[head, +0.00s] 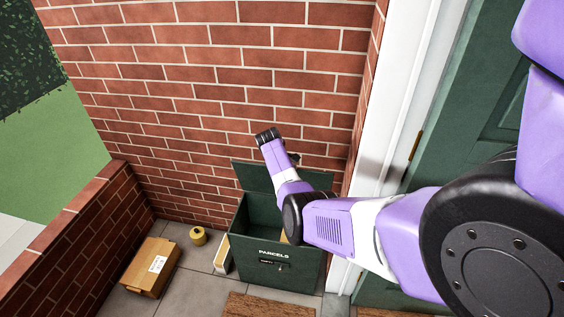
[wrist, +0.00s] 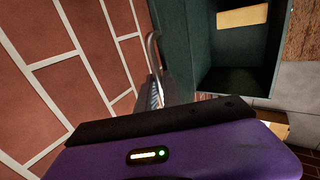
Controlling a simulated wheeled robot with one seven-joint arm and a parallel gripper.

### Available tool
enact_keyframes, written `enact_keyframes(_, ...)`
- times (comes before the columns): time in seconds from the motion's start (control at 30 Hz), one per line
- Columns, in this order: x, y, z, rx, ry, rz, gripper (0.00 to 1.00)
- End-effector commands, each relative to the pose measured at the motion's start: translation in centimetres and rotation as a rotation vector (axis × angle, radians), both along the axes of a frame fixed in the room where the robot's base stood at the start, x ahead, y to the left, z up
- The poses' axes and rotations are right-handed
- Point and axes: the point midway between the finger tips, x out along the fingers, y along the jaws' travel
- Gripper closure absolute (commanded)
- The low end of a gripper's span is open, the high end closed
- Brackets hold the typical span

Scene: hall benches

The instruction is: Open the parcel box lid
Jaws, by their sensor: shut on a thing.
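The dark green parcel box (head: 262,283), lettered PARCELS on its front, stands on the paving by the brick wall. Its lid (head: 250,177) is raised, standing up at the back edge, and the inside shows. The lid is also in the wrist view (wrist: 174,35), left of the open box (wrist: 230,78). My gripper (wrist: 156,92) is at the lid's edge and shut on it, beside a thin grey curved bar (wrist: 151,46). The exact grip is partly hidden by my wrist. In the head view my arm covers part of the box and lid. A tan thing (wrist: 242,17) lies inside the box.
A cardboard parcel (head: 152,267) and a yellow roll (head: 198,236) lie on the paving left of the box. A doormat (head: 265,305) lies in front. The brick wall (head: 215,100) is close behind the lid; a white door frame (head: 395,110) and green door stand right.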

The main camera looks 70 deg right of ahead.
Motion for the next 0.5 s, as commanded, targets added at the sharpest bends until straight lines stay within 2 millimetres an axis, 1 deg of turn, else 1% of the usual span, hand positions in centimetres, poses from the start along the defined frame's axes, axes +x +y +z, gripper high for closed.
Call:
enact_keyframes(0.1, 0.05, -0.12, 0.19, -0.004, -0.002, 0.0, 1.0)
enact_keyframes(0.13, 0.05, -0.11, 0.19, -0.004, -0.001, 0.001, 0.84)
enact_keyframes(0.17, 0.05, -0.11, 0.17, -0.004, -0.002, 0.0, 0.78)
enact_keyframes(0.2, 0.04, -0.09, 0.15, -0.003, -0.001, 0.001, 0.71)
enact_keyframes(0.23, 0.03, -0.07, 0.12, -0.003, -0.001, 0.001, 0.69)
enact_keyframes(0.5, -0.02, 0.02, 0.0, 0.0, 0.0, 0.0, 0.69)
